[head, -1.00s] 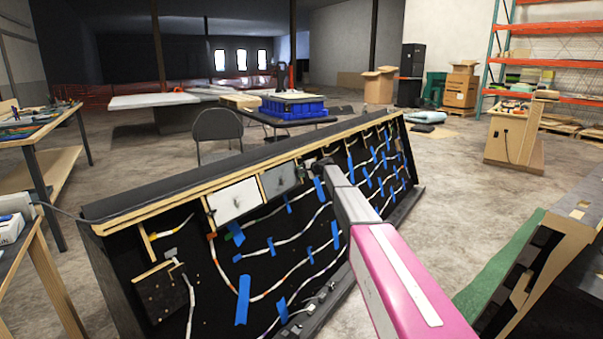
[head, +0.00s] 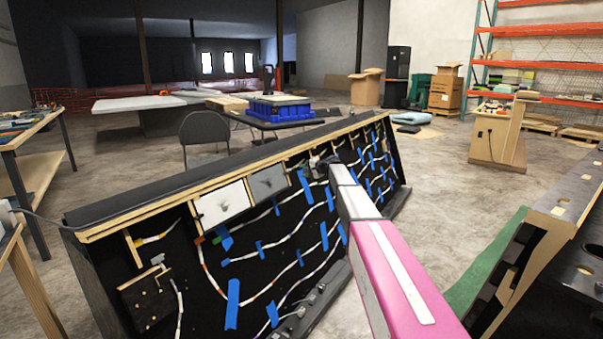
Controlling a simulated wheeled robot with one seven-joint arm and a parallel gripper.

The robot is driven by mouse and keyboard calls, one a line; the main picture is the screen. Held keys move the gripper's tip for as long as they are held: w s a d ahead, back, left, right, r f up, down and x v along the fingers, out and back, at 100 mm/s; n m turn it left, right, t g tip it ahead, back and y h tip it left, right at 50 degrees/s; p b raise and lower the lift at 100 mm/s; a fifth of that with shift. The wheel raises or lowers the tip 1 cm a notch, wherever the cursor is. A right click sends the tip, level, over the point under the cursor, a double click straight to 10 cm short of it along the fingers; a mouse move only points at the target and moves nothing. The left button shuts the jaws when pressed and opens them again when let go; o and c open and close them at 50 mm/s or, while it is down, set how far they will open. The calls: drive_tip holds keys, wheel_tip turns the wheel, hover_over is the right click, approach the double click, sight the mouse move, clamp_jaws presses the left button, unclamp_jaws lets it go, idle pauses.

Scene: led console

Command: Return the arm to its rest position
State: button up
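The LED console (head: 290,225) stands in front of me, a long black panel with a wooden top edge, its wired inside facing me. White wiring and several blue tape strips run across it. My arm, pink and grey, reaches forward from the lower right across the panel. My gripper (head: 322,166) is at the arm's far end, small and dark against the black panel near the grey box. Its fingers cannot be made out, and I cannot tell whether it touches the panel.
A workbench (head: 28,135) stands at left, and a dark bench-like unit (head: 570,230) is close at right. A folding chair (head: 204,135) and a table with a blue crate (head: 280,109) are behind the console. Open concrete floor (head: 430,165) lies between console and wooden cabinet (head: 497,135).

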drive_tip(key=s+d+f+n+g+h, duration=0.1)
drive_tip(key=s+f+g+h, duration=0.1)
drive_tip(key=s+f, duration=0.6)
drive_tip(key=s+d+f+n+g+h, duration=0.1)
drive_tip(key=s+f+n, duration=0.15)
drive_tip(key=s, duration=1.05)
drive_tip(key=s+d+f+n+g+h, duration=0.1)
drive_tip(key=s+f+g+h, duration=0.1)
drive_tip(key=s+f, duration=0.65)
drive_tip(key=s+d+f+n+g+h, duration=0.1)
drive_tip(key=s+d+f+h, duration=0.1)
drive_tip(key=s, duration=1.3)
drive_tip(key=s+d+f+n+g+h, duration=0.2)
drive_tip(key=s+d, duration=0.4)
drive_tip(key=s, duration=0.9)
drive_tip(key=shift+h, duration=0.9)
drive_tip(key=shift+a, duration=0.15)
